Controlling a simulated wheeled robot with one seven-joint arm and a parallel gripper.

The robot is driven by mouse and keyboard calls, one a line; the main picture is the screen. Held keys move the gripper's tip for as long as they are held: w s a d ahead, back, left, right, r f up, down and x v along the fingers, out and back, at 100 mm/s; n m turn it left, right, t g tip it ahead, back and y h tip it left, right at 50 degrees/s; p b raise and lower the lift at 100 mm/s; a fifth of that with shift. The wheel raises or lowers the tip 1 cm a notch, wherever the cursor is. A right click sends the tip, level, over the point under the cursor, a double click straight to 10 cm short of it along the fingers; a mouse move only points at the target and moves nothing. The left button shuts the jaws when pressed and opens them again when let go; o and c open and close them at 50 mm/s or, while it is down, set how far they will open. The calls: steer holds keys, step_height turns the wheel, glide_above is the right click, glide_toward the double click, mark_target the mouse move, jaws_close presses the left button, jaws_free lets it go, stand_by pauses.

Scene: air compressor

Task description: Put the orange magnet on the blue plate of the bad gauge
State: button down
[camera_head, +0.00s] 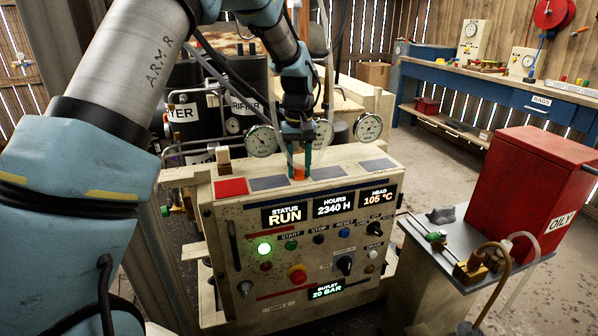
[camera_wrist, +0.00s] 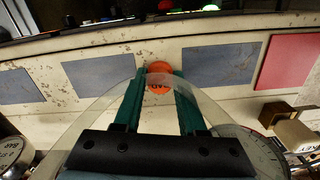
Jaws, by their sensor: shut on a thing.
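My gripper (camera_head: 299,158) points down at the top of the cream control cabinet, shut on the orange magnet (camera_head: 298,173). In the wrist view the magnet (camera_wrist: 158,70) sits between the green fingertips (camera_wrist: 156,80). It is over the bare strip between two blue-grey plates, (camera_wrist: 220,66) and (camera_wrist: 100,78); I cannot tell whether it touches the surface. Another blue-grey plate (camera_head: 378,164) is at the right end and a red plate (camera_head: 231,187) at the left end. Three gauges stand behind: left (camera_head: 262,141), middle (camera_head: 324,133), partly hidden by my gripper, and right (camera_head: 368,127). Their readings are too small to tell.
Clear hoses hang close around my gripper. The cabinet front carries lit displays and buttons. A red OILY bin (camera_head: 530,190) and a metal side table (camera_head: 465,270) stand to the right.

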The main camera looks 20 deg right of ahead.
step_height(320, 180, up, 10)
steer(key=shift+b, duration=0.45)
steer(key=p, duration=1.9)
glide_above(327, 173)
step_height(327, 173, down, 2)
steer(key=shift+f, duration=0.1)
steer(key=shift+f+b, duration=2.1)
steer(key=shift+f, duration=1.15)
steer(key=shift+f+b, duration=0.35)
steer(key=shift+f, duration=0.2)
